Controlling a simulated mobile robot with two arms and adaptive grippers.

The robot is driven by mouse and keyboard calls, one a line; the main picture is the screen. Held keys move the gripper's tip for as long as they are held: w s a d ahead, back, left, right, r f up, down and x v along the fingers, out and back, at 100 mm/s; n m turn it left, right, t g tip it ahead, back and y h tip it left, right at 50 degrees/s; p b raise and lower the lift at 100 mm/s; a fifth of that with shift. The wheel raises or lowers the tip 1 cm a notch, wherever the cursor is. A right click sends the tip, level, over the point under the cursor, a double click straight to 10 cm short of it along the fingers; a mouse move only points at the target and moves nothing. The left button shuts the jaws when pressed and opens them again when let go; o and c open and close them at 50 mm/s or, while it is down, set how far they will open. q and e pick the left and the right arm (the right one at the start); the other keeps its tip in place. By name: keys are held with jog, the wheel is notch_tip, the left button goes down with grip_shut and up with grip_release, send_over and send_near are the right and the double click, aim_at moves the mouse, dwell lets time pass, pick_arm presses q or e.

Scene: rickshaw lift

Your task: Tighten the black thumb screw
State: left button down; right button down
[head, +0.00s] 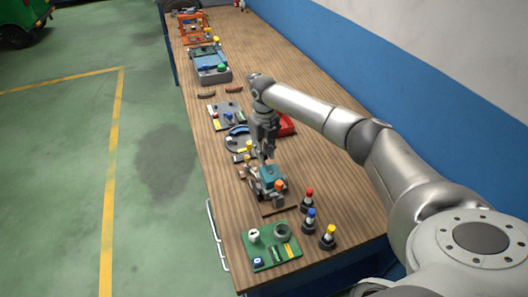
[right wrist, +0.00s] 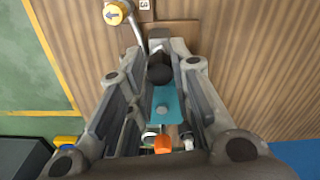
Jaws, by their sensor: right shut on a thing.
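My right gripper (head: 268,163) points straight down over a small fixture with a teal plate (head: 270,180) near the front of the bench. In the right wrist view the fingers of my right gripper (right wrist: 162,62) close from both sides around a black knob, the thumb screw (right wrist: 160,73), at the end of the teal plate (right wrist: 163,105). In the head view the thumb screw is hidden by the gripper. An orange knob (right wrist: 162,145) is at the plate's other end. My left gripper is in neither view.
A green board (head: 286,254) lies at the bench's near end, with red-, blue- and yellow-topped (head: 328,238) pieces standing beside it. A yellow knob with an arrow (right wrist: 115,13) is close to the fingers. Other fixtures and a red box (head: 288,125) stand farther back.

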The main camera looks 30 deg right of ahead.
jog(key=m, duration=0.4)
jog(key=shift+w+r+m, duration=0.1)
jog(key=shift+r+m, duration=0.05)
jog(key=shift+m, duration=0.25)
dwell(0.4)
jog(key=c, duration=1.3)
grip_release()
jog(key=shift+o, duration=0.2)
notch_tip(320, 180, up, 12)
